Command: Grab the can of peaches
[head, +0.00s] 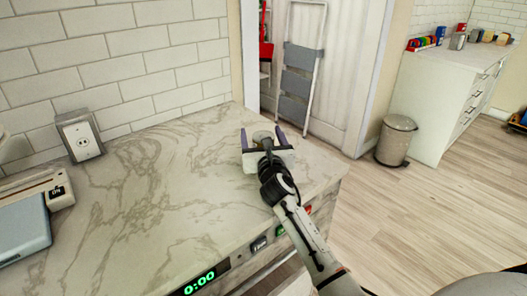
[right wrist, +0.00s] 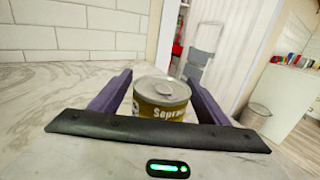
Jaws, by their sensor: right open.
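A short can (right wrist: 163,92) with a silver pull-tab lid and an olive-gold label stands upright on the marble counter. The part of its label that shows reads "Sopra"; I cannot confirm peaches on it. In the head view its grey top (head: 263,136) shows near the counter's right end. My right gripper (head: 262,139) is open, with its two purple fingers on either side of the can. The right wrist view shows the can between the fingers, with gaps at both sides. The gripper's front bar hides the can's lower part. My left gripper is not in view.
The marble counter (head: 150,190) is clear around the can. A wall outlet (head: 82,140) is at the left, and a grey-blue appliance (head: 22,228) is at the left edge. A stepladder (head: 300,70) and a trash bin (head: 396,140) stand beyond the counter.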

